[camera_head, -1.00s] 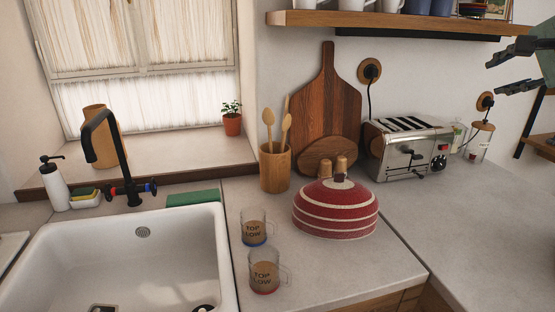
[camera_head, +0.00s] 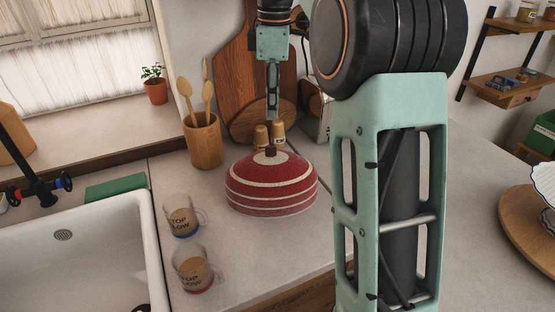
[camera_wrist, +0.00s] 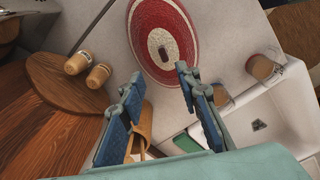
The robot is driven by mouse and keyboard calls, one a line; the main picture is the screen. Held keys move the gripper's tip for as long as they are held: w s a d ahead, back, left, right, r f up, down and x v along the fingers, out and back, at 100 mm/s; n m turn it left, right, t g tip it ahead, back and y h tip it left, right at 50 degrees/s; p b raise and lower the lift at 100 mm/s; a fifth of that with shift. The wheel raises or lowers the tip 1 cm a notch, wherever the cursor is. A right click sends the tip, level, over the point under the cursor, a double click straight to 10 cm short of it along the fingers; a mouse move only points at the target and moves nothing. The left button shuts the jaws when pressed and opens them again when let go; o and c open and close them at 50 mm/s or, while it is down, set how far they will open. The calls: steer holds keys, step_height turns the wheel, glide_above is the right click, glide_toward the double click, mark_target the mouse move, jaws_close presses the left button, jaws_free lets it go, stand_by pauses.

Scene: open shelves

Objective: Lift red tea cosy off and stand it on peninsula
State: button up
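The red tea cosy (camera_head: 271,185), a dome with cream stripes and a dark knob on top, stands on the counter beside the sink. In the wrist view the cosy (camera_wrist: 148,72) lies beyond my fingertips, its knob in a cream ring. Whatever it covers is hidden. My gripper (camera_head: 272,117) points down above and slightly behind the knob, apart from it. In the wrist view my gripper (camera_wrist: 158,73) has its two blue-padded fingers spread with nothing between them. A grey worktop (camera_head: 480,170) extends at right; I cannot tell whether it is the peninsula.
Two glass mugs (camera_head: 181,218) stand left of the cosy by the sink (camera_head: 95,270). Two cork-topped jars (camera_head: 261,136), a utensil pot (camera_head: 203,145) and a cutting board (camera_head: 240,80) are behind it. A round wooden stand (camera_head: 520,225) is at far right.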

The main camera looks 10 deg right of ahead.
steer(key=n, duration=0.1)
glide_above(271, 147)
step_height(271, 147, down, 5)
steer(key=shift+b, duration=0.3)
steer(key=shift+f, duration=3.15)
steer(key=shift+c, duration=0.2)
jaws_close()
